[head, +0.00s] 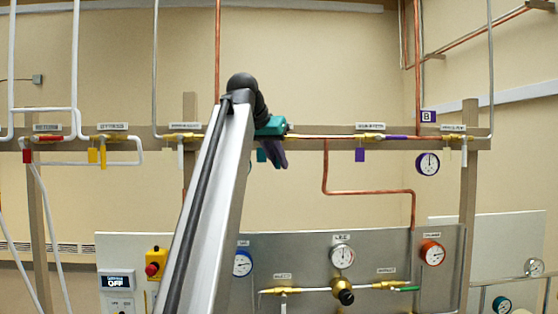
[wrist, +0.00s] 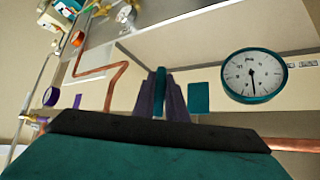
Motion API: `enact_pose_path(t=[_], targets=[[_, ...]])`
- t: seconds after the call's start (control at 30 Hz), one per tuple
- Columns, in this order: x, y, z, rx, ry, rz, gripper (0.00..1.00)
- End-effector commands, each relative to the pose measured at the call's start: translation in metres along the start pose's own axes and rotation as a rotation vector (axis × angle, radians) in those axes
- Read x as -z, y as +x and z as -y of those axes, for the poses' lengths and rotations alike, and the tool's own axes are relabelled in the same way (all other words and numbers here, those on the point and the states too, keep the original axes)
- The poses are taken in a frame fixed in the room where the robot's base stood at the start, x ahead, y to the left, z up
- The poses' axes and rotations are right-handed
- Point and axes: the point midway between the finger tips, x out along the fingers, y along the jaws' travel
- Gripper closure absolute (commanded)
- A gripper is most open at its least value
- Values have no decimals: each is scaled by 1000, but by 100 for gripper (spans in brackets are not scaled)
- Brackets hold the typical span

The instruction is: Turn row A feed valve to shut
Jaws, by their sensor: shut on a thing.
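My gripper (head: 280,162) is at the overhead pipe line, with its fingers pointing down below the pipe. In the wrist view my gripper (wrist: 160,92) has its dark fingers closed on a teal valve handle (wrist: 160,77), whose end shows between the fingertips. The handle seems to point away from the pipe, roughly across it; its exact angle is hard to tell. A teal tag (wrist: 199,97) hangs beside the fingers and also shows in the head view (head: 261,155). The valve body is hidden behind my gripper.
A teal-rimmed gauge (wrist: 254,75) is close to the right of the fingers in the wrist view. A purple valve handle (head: 395,138) lies along the pipe to the right, with a purple tag (head: 360,155). Copper pipe (head: 365,191) runs below. A gauge panel (head: 310,260) stands lower.

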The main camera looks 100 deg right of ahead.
Motion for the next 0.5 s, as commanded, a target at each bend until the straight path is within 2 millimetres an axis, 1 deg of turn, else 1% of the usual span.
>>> enact_pose_path(t=[0.03, 0.2, 0.23, 0.3, 0.33, 0.5], targets=[[-4, 2, 1, 1, 3, 13, 100], [-4, 3, 0, 0, 4, 13, 100], [-4, 3, 0, 0, 4, 13, 85], [-4, 2, 0, -1, 4, 11, 73], [-3, 2, 0, -1, 4, 11, 70], [-2, 2, -1, -2, 4, 7, 70]])
